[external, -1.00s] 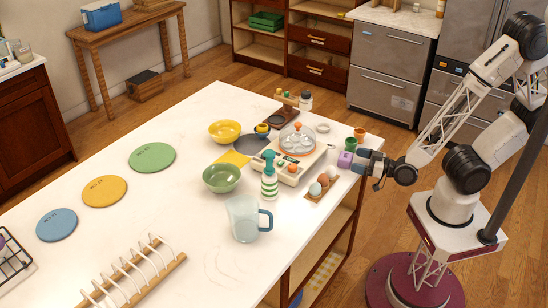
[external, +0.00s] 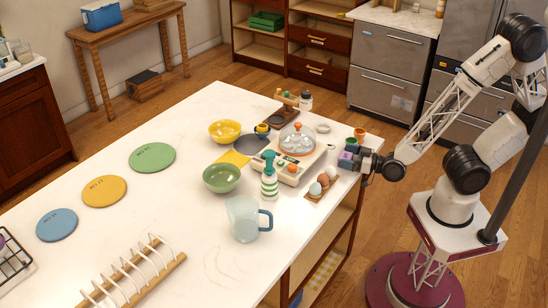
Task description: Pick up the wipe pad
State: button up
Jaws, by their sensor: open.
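A small purple block (external: 345,157), which looks like the wipe pad, lies near the right edge of the white counter. My gripper (external: 354,161) is open right at the block, low over the counter edge, coming from the right. Its fingers partly hide the block. I cannot tell whether they touch it or stand on both sides of it.
An egg tray (external: 316,188) and a white appliance with a clear dome (external: 297,141) stand close on the left. Green (external: 350,144) and orange (external: 360,135) cups are just behind my gripper. A striped green bottle (external: 269,180) and a glass jug (external: 243,219) stand further left.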

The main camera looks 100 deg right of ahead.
jog(key=shift+w+d, duration=0.25)
jog(key=shift+w, duration=0.1)
dwell(0.3)
jog(key=c, duration=1)
jog(key=shift+r, duration=0.15)
jog(key=shift+r, duration=0.5)
jog(key=shift+s+a+r, duration=0.1)
jog(key=shift+s+a, duration=0.05)
jog(key=shift+s, duration=0.05)
jog(key=v, duration=1.7)
jog(key=shift+s+a, duration=0.15)
jog(key=shift+a, duration=0.05)
dwell(0.4)
